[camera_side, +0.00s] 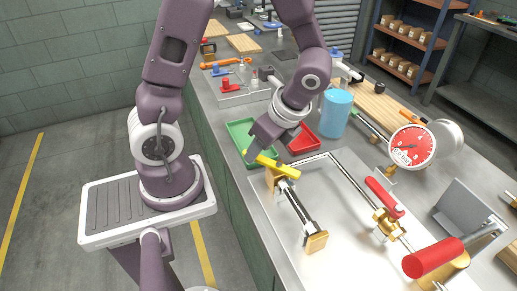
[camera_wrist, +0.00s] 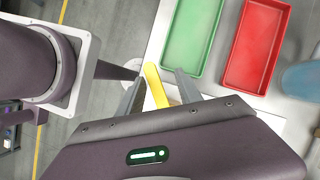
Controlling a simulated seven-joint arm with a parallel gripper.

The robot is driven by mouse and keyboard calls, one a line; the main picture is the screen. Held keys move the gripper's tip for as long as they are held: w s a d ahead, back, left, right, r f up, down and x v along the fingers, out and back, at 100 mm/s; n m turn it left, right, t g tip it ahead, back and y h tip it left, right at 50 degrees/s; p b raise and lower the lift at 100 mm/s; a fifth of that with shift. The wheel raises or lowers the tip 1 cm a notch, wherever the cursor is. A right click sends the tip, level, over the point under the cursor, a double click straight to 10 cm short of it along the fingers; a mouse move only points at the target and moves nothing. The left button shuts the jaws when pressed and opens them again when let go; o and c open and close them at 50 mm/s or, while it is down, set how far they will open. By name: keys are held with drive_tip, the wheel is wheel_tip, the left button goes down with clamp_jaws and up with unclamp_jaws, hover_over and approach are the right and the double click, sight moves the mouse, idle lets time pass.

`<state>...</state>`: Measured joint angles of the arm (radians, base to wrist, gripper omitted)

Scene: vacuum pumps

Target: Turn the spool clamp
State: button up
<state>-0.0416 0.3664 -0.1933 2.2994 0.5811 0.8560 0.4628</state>
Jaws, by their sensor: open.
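A second brass fitting (camera_side: 316,241) is at the spool's other end. My gripper (camera_side: 254,152) is open at the lever's left end. In the wrist view, the lever (camera_wrist: 154,84) lies between the spread fingers of my gripper (camera_wrist: 158,78), closer to the left finger. Whether a finger touches it I cannot tell. My wrist housing hides the rest of the clamp there.
A green tray (camera_side: 240,132) and a red tray (camera_side: 304,140) lie just beyond my gripper, with a blue cylinder (camera_side: 335,113) beside them. A red-faced gauge (camera_side: 411,147), a red-handled valve (camera_side: 384,197) and a red cylinder (camera_side: 432,258) stand to the right.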

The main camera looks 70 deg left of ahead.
sight(268, 159)
drive_tip(key=shift+v, duration=2.5)
drive_tip(key=shift+r, duration=0.1)
